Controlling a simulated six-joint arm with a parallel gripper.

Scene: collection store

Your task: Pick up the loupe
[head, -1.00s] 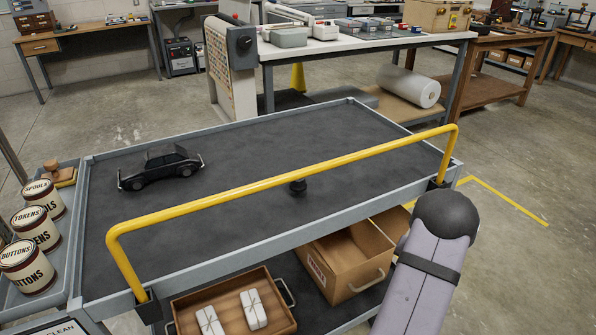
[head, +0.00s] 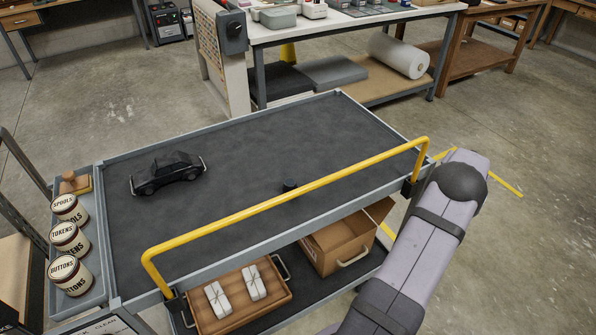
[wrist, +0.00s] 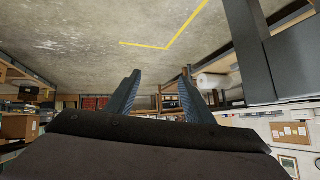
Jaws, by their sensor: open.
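The loupe (head: 290,186), a small black cylinder, stands on the dark top of the trolley (head: 235,133), just behind the yellow rail in the head view. Its lower part is close to the rail's line of sight and fine detail is too small to tell. My gripper (wrist: 158,95) shows in the wrist view with its two fingers apart and nothing between them. It points away from the trolley top, toward the floor and room. The loupe does not show in the wrist view, and my gripper is outside the head view.
A yellow rail (head: 290,200) runs along the trolley's near side. A black toy car (head: 168,174) stands left of the loupe. Labelled tins (head: 70,272) stand in a side tray. A cardboard box (head: 340,240) and a tray with white parcels (head: 240,318) are below. The far trolley top is clear.

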